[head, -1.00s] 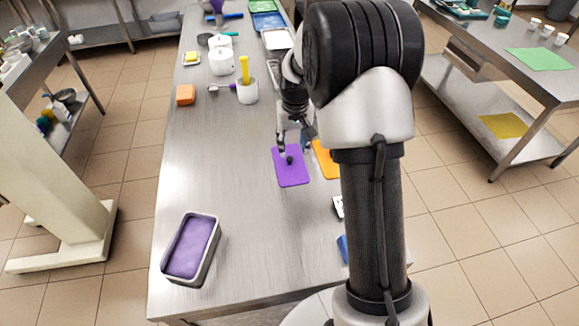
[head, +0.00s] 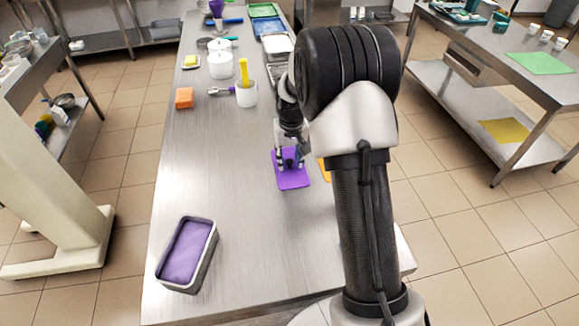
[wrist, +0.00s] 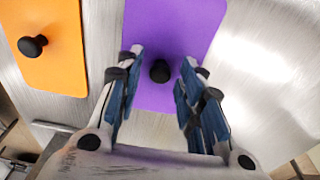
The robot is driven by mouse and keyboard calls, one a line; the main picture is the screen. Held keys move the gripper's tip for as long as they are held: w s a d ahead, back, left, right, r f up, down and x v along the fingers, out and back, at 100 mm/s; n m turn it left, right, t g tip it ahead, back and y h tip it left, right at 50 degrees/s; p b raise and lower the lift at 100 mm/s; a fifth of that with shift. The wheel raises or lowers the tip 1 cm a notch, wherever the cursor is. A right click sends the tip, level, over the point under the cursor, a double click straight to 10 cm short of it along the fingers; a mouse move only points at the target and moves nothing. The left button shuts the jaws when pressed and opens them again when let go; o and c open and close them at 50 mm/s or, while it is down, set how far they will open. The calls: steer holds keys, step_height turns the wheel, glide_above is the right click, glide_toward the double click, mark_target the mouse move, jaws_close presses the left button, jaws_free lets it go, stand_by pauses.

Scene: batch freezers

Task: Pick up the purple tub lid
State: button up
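The purple tub lid (head: 291,177) is a flat rectangle with rounded corners, lying on the steel table. It also shows in the wrist view (wrist: 180,25), with a black knob (wrist: 160,70) at its middle. My gripper (head: 289,163) is over the lid. In the wrist view my gripper (wrist: 160,72) is open, its blue-padded fingers on either side of the knob with gaps to it. I cannot tell how far the fingertips are above the lid. A metal tub (head: 212,258) filled with purple stands at the table's front left.
An orange lid (wrist: 52,50) with a black knob lies beside the purple one. An orange block (head: 184,98), a white cup (head: 246,94) with a yellow tool and white containers (head: 221,65) stand farther back. The table's left middle is clear.

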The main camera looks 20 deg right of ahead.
jaws_close()
steer(key=shift+r, duration=0.1)
